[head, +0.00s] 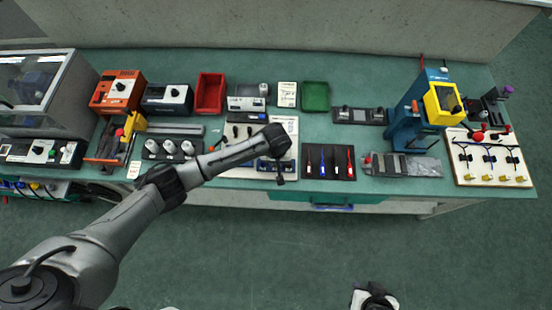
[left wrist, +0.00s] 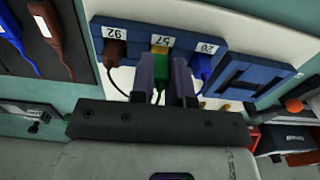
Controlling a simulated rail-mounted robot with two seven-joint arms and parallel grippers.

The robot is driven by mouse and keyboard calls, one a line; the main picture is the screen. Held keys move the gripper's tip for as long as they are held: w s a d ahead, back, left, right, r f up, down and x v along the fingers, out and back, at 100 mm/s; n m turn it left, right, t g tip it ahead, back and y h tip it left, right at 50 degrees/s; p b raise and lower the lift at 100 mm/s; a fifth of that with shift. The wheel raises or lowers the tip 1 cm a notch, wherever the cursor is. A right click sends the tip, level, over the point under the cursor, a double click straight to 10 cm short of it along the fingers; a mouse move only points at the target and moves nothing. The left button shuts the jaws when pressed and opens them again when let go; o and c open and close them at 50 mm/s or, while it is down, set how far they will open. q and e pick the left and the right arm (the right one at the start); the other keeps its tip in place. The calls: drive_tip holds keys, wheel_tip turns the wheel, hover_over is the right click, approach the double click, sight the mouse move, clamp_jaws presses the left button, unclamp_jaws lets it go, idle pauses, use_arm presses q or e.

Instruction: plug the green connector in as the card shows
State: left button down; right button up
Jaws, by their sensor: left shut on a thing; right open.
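The green connector (left wrist: 161,80) is between the fingers of my left gripper (left wrist: 166,74) in the left wrist view. My left gripper is shut on it, and its fingers hide much of it. Its far end is at the middle place of a blue block (left wrist: 132,31), by a yellow part (left wrist: 159,49). I cannot tell whether it is seated. A brown connector (left wrist: 114,47) and a blue connector (left wrist: 203,63) are at the places on either side. A small white card (head: 287,94), too small to read, stands behind the panel. My right gripper (head: 375,297) is open, low in the head view, away from the bench.
A red bin (head: 210,92) and a green bin (head: 315,96) stand at the back. A dark mat (head: 330,175) with several tools lies right of my left gripper. A blue press (head: 405,125) stands further right. The floor before the bench is mostly clear.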

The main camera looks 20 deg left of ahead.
idle(0.5)
use_arm(q)
drive_tip(key=shift+p, duration=0.4)
drive_tip(key=shift+f, duration=0.1)
drive_tip(key=shift+f+p, duration=0.1)
drive_tip(key=shift+p, duration=0.2)
idle(0.4)
drive_tip(key=shift+d+f, duration=0.1)
drive_tip(key=shift+f, duration=0.25)
idle(0.6)
idle(0.4)
drive_tip(key=c, duration=1.4)
unclamp_jaws()
drive_tip(key=shift+r+p, duration=0.15)
drive_tip(key=shift+p, duration=0.25)
